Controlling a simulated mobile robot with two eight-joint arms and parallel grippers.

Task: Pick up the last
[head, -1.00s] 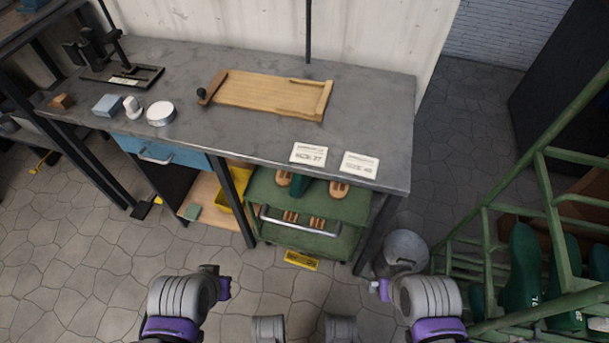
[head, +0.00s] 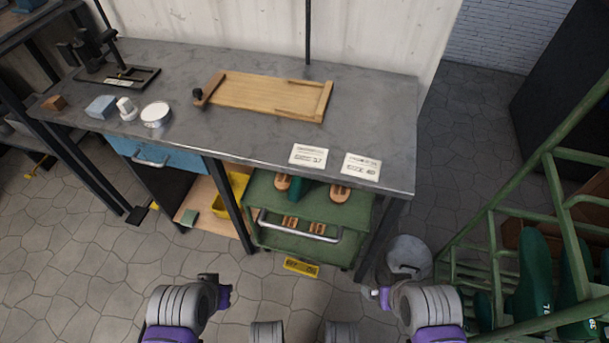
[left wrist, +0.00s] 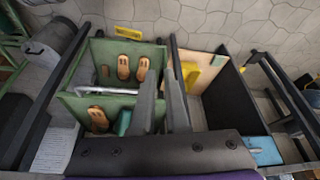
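A dark green last (head: 299,190) lies on the upper level of a green cart (head: 352,214) under the bench, between tan sandal soles (head: 340,191). The bench edge partly hides it. The last also shows in the left wrist view (left wrist: 123,122), partly behind a finger. Other green lasts (head: 533,275) stand on the green rack at the right. My left gripper (head: 222,292) is in front of the bench, apart from the cart; its two fingers (left wrist: 162,105) are spread with nothing between them. My right gripper (head: 378,293) is near the bucket, and its fingers are too small to read.
The grey bench (head: 250,140) carries a wooden board (head: 265,95), a round tin (head: 156,114) and two cards (head: 308,156). Its black legs flank the cart. A metal bucket (head: 408,257) stands by the right leg. A yellow bin (head: 232,196) is left of the cart. Floor in front is open.

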